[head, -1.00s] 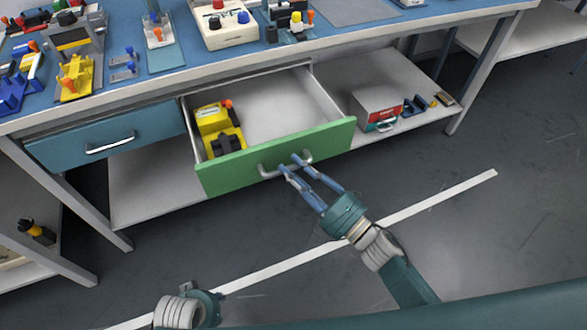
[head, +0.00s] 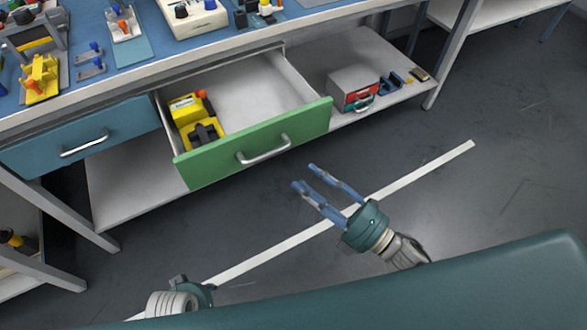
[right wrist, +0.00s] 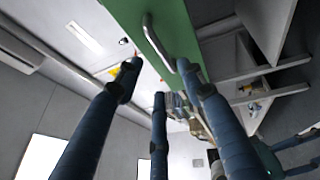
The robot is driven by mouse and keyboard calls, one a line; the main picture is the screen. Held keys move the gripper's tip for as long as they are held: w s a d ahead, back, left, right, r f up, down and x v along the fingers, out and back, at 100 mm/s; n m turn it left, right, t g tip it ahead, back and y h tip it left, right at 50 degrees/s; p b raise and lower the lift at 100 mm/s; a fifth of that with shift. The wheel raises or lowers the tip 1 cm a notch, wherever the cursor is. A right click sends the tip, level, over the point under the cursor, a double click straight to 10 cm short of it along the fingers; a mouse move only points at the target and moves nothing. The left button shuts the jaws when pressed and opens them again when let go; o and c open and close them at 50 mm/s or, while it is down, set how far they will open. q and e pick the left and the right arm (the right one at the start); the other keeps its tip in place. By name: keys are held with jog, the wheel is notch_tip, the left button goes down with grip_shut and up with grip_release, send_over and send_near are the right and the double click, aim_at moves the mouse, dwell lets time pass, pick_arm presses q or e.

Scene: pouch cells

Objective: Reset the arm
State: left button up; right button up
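My right gripper (head: 316,183) is open and empty over the floor, in front of the green drawer (head: 225,158) and apart from its handle (head: 264,152). In the right wrist view its spread fingers (right wrist: 150,95) have nothing between them, with the drawer handle (right wrist: 160,42) beyond. The drawer stands open under the workbench and holds a yellow device (head: 195,120) at its left end. My left gripper (head: 192,290) shows only in part at the bottom left of the head view; its fingers are hidden, so I cannot tell its state.
A blue drawer (head: 80,140) left of the open one is shut. A red and grey box (head: 354,90) sits on the lower shelf (head: 385,62). The blue benchtop (head: 150,58) carries several devices. A white line (head: 420,173) crosses the clear floor.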

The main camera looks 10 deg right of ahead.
jog(key=shift+s+d+f, duration=0.1)
jog(key=shift+s+d, duration=0.35)
jog(key=shift+s, duration=0.05)
jog(key=shift+w, duration=0.1)
